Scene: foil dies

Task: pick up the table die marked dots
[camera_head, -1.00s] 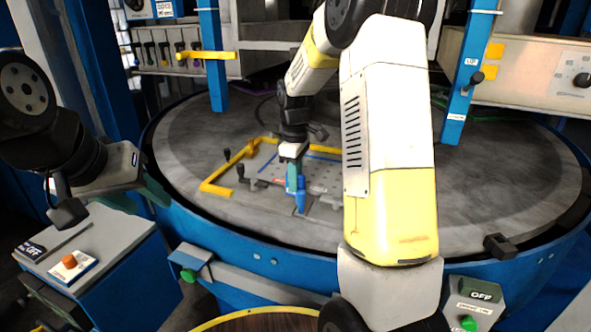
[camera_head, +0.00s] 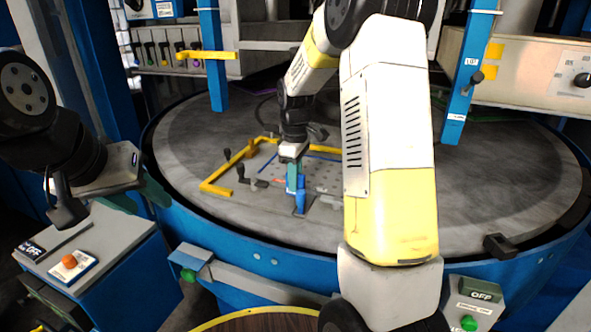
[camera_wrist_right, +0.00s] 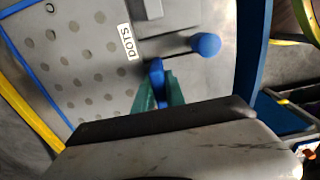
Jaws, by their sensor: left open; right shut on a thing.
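The die marked DOTS is a grey plate (camera_wrist_right: 75,60) with rows of round dots, lying on the round grey table; its white DOTS label (camera_wrist_right: 126,42) shows in the right wrist view. In the head view the dotted plate (camera_head: 322,178) is partly hidden by my right arm. My right gripper (camera_head: 295,185), with green fingers, is shut on an upright blue handle (camera_wrist_right: 157,75) at the plate's near edge. The handle (camera_head: 300,202) also shows below the fingers in the head view. My left gripper (camera_head: 143,196) is open and empty, left of the table's rim.
A yellow frame (camera_head: 212,188) borders the left of the plate area. A blue knob (camera_wrist_right: 206,44) on a dark rod lies near the right fingers. Blue posts (camera_head: 466,75) rise around the table (camera_head: 500,190). A control box (camera_head: 80,262) stands at front left.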

